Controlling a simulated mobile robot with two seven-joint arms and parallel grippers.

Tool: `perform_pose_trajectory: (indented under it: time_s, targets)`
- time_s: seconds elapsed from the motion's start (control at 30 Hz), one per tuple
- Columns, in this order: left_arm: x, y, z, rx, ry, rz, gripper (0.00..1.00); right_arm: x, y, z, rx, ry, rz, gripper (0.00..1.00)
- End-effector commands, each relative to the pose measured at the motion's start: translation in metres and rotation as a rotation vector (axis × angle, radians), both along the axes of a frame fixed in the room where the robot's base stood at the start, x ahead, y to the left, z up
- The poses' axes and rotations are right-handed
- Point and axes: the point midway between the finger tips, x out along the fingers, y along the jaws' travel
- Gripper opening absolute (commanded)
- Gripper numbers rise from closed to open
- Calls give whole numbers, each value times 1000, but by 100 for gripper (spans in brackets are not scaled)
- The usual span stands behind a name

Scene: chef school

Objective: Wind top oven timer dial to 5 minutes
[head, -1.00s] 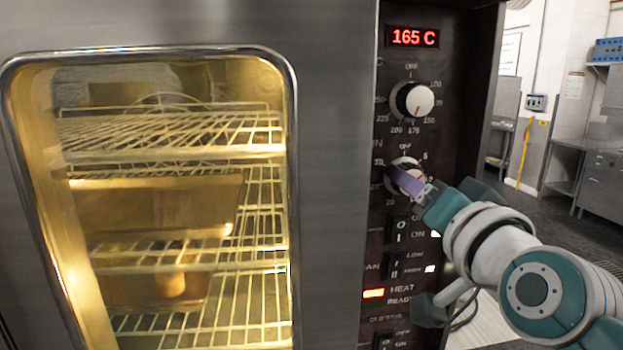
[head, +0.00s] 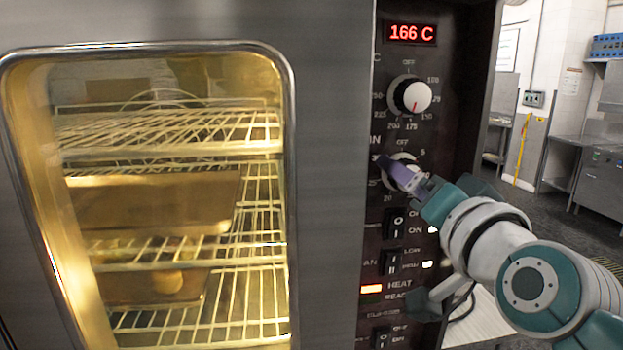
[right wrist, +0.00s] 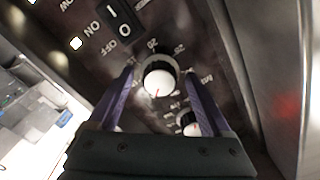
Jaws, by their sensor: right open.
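The timer dial (head: 409,164) is a round white knob on the dark oven panel, below the temperature dial, with OFF above it and 5 at upper right. In the head view a purple finger covers part of it. In the right wrist view the timer dial (right wrist: 158,80) sits between the two spread purple fingers of my right gripper (right wrist: 159,76), with a red mark toward its lower edge. My right gripper also shows in the head view (head: 390,168), open around the dial; I cannot tell whether either finger touches it. My left gripper is out of view.
The temperature dial (head: 413,97) is just above, under a red display (head: 411,33) reading 166 C. Rocker switches (head: 396,224) and a lit orange indicator (head: 371,288) lie below. The oven door window (head: 165,200) shows racks at left. Open floor lies at right.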

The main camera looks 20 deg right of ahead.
Motion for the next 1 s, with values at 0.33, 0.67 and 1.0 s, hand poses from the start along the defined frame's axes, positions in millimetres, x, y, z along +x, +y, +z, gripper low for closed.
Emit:
perform_pose_trajectory:
  time_s: [0.33,0.67,1.0]
  targets:
    - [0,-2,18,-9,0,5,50,-35,8,2,0,6,1,83]
    - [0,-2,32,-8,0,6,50,-86,21,0,0,4,0,83]
    - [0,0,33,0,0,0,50,-97,23,0,0,-1,1,83]
